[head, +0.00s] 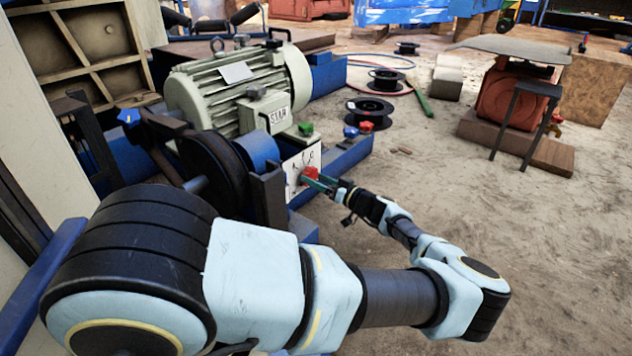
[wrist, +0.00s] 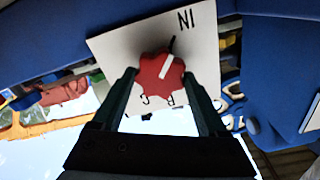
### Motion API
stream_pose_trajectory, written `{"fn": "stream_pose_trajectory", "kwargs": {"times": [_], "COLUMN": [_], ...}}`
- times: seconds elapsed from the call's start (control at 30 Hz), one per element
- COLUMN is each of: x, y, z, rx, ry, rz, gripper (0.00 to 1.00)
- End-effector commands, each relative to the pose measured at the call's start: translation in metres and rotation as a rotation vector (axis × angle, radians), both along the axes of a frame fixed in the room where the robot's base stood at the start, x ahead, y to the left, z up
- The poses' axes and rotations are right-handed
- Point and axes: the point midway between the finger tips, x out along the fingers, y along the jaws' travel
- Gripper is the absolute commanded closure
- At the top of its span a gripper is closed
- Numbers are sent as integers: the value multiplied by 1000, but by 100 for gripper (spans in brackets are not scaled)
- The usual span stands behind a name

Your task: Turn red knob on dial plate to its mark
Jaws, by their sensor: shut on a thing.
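The red knob (wrist: 158,82) sits on the white dial plate (wrist: 205,40) in the wrist view. A white pointer stripe on the knob slants up and right, with its tip close to a short black line on the plate. Letters are printed above and below the knob. My gripper (wrist: 160,77) is shut on the knob, one dark finger on each side. In the head view the plate (head: 293,163) is on the machine's near side, and my gripper (head: 317,182) reaches the red knob (head: 311,172) from the right. The pointer is too small to read there.
A grey-green motor (head: 225,90) stands behind the plate on a blue frame (head: 345,158). A green knob (head: 305,128), a blue knob (head: 350,132) and another red knob (head: 366,127) are nearby. Black spools (head: 370,112) lie beyond. Open sandy floor is at the right.

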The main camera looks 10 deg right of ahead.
Motion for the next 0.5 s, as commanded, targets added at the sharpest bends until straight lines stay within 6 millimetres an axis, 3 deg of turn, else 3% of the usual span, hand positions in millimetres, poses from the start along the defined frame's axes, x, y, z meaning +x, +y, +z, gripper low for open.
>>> {"fn": "stream_pose_trajectory", "kwargs": {"times": [0.4, 0.43, 0.5], "x": [0, 0, 0], "y": [0, 0, 0], "z": [-1, -1, -1], "rx": [-8, -8, -7], "ry": [-3, -3, -4], "rz": [-1, -1, 0], "gripper": [80, 23, 15]}}
